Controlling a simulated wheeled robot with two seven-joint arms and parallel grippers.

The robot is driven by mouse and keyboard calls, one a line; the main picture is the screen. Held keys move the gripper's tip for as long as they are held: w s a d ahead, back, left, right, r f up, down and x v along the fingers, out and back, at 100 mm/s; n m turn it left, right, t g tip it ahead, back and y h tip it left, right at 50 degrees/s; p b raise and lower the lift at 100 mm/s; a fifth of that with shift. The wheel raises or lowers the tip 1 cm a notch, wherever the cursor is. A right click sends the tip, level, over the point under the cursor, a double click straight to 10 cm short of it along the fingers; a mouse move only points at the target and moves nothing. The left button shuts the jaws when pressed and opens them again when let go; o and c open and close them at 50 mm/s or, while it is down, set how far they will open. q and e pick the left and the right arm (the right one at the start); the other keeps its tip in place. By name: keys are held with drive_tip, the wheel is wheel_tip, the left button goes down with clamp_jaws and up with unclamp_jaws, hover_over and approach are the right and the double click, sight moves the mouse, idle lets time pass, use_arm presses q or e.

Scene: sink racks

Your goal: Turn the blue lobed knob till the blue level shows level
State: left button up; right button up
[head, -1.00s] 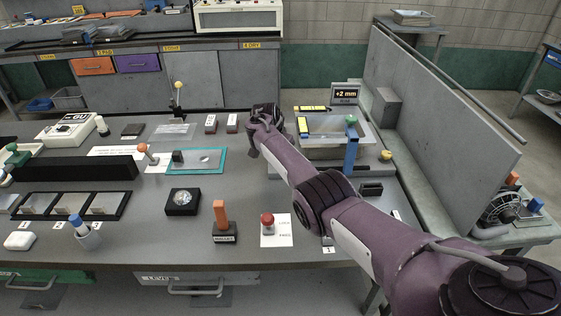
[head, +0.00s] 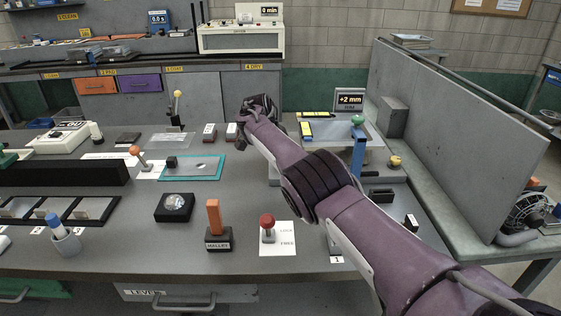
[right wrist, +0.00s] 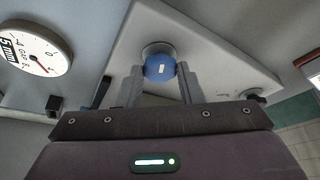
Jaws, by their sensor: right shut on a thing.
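The blue knob (right wrist: 160,68) shows in the right wrist view, with a small pale mark on its face. It sits on a round base on a light grey plate (right wrist: 205,50). My right gripper (right wrist: 160,78) has one finger on each side of the knob and is shut on it. In the head view my right arm crosses the bench and hides the knob and the gripper's fingertips. Two yellow level bars (head: 315,114) show at a tray; I cannot make out a blue level or its bubble. My left gripper is out of view.
A display (head: 349,99) reads +2 mm. A green-topped knob on a blue post (head: 358,150) and a yellow knob (head: 394,161) stand right of my arm. A white dial gauge (right wrist: 35,52) shows in the right wrist view. A grey upright panel (head: 450,140) bounds the right.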

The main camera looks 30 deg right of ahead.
drive_tip(key=shift+r, duration=0.1)
drive_tip(key=o, duration=1)
drive_tip(key=shift+c, duration=0.2)
drive_tip(key=v, duration=0.7)
drive_tip(key=shift+r, duration=0.35)
drive_tip(key=shift+a, duration=0.1)
